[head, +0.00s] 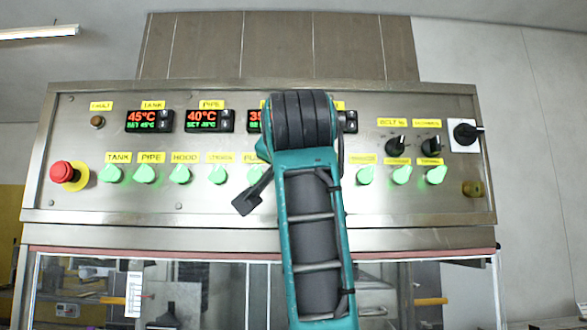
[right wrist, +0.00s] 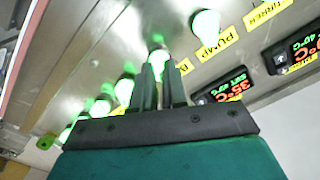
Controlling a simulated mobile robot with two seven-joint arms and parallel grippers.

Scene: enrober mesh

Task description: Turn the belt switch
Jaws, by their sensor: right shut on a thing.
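In the right wrist view, my right gripper (right wrist: 160,70) has its two dark fingers shut on a lit green switch knob (right wrist: 157,57). This knob is beside the one labelled PUMP (right wrist: 205,23). The yellow label by the held knob is mostly hidden behind a finger, so I cannot read whether it says belt. In the head view, my teal and black right arm covers the middle of the switch row, hiding the held knob and the fingers. My left gripper is in neither view.
The steel control panel (head: 130,204) carries more green knobs (head: 182,174) on both sides of my arm. A red emergency button (head: 63,172) is at left. Black knobs (head: 396,146) and a main rotary switch (head: 465,134) are at right. Red-digit displays (head: 149,121) sit above.

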